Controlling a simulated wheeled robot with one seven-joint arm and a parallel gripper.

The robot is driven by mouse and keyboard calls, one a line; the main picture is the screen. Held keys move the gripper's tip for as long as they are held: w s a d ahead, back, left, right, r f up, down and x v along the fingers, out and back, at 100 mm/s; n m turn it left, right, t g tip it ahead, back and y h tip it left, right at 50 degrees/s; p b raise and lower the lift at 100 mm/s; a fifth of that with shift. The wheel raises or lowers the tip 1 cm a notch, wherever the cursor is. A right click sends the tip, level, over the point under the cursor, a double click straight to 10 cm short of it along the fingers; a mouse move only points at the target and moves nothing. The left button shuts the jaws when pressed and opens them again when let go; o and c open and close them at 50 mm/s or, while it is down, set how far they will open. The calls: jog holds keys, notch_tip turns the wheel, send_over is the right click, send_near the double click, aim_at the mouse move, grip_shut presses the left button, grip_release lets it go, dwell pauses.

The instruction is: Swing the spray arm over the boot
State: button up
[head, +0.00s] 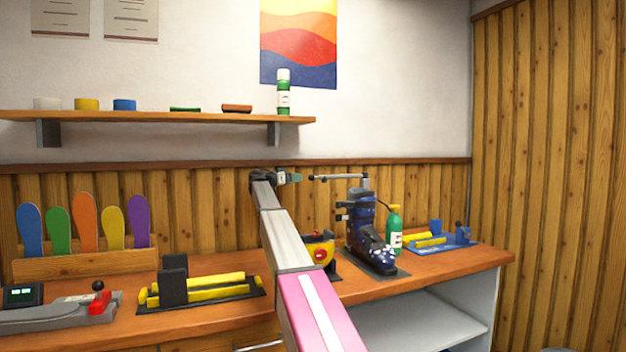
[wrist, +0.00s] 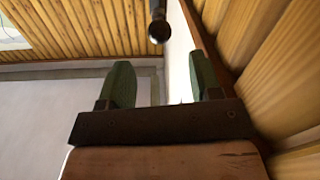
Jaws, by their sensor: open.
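The dark blue ski boot (head: 366,232) stands upright on a dark mat on the bench. The spray arm (head: 338,177) is a thin grey bar above the boot, reaching left from a joint near the boot's top to a dark tip. My gripper (head: 297,178) is just left of that tip, level with it, and looks apart from it. In the wrist view my gripper (wrist: 156,88) shows two green fingers spread wide with nothing between them. The dark round end of the spray arm (wrist: 159,30) lies beyond the fingertips, roughly in line with the gap.
A green spray bottle (head: 394,231) stands right of the boot, and a blue and yellow fixture (head: 440,238) lies farther right. A yellow device (head: 321,249) is partly behind my arm. A wooden shelf (head: 160,117) hangs at upper left.

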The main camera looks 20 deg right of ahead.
aim_at(310, 178)
jog(key=d, duration=1)
jog(key=shift+w, duration=0.35)
grip_shut()
jog(key=s+d+n+t+y, duration=0.3)
jog(key=s+n+t, duration=0.3)
jog(key=s, duration=0.8)
jog(key=shift+d+t, duration=0.6)
jog(key=shift+t, duration=1.1)
grip_release()
